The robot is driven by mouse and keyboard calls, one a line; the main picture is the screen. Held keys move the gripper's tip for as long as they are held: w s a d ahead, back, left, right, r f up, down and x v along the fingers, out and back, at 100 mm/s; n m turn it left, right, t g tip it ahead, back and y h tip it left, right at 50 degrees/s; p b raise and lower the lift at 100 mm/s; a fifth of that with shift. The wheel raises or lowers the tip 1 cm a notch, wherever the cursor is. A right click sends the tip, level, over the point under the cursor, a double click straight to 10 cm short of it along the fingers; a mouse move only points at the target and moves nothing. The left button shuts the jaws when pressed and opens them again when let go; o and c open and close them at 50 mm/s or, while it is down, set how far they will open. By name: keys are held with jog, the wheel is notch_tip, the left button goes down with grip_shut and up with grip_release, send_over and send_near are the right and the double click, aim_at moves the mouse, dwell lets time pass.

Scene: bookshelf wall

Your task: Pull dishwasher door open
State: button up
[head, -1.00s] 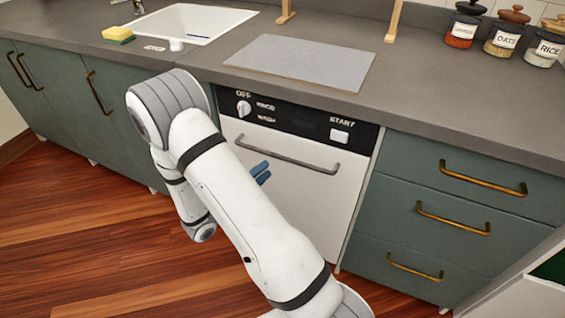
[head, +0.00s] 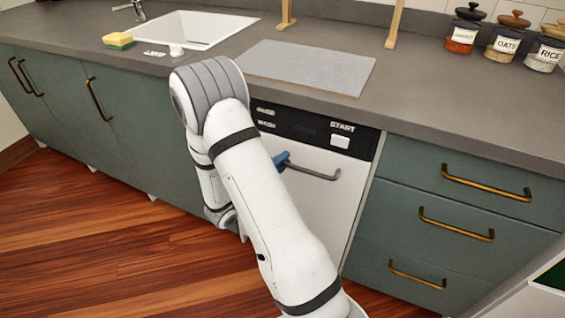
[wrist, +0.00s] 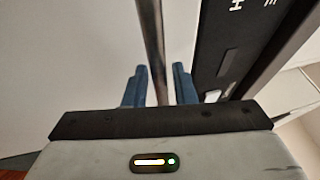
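The white dishwasher door (head: 318,190) stands shut under the counter in the head view, partly hidden behind my arm. Its grey bar handle (head: 318,174) runs across the door's top; the left part is hidden by my arm. My gripper (head: 282,161) is at the handle, with only a bit of its blue fingers showing. In the wrist view, the handle (wrist: 152,40) runs between the two blue fingers of my gripper (wrist: 160,72), with gaps on both sides. The gripper is open around the bar. The black control panel (wrist: 235,45) is right of the fingers.
Teal drawers (head: 455,210) with brass handles are right of the dishwasher, and teal cupboards (head: 60,100) are to the left. The counter (head: 420,105) overhangs the door and holds a grey mat (head: 310,66). Wooden floor (head: 90,240) is clear at the left.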

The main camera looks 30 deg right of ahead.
grip_shut()
jog(key=shift+d, duration=0.1)
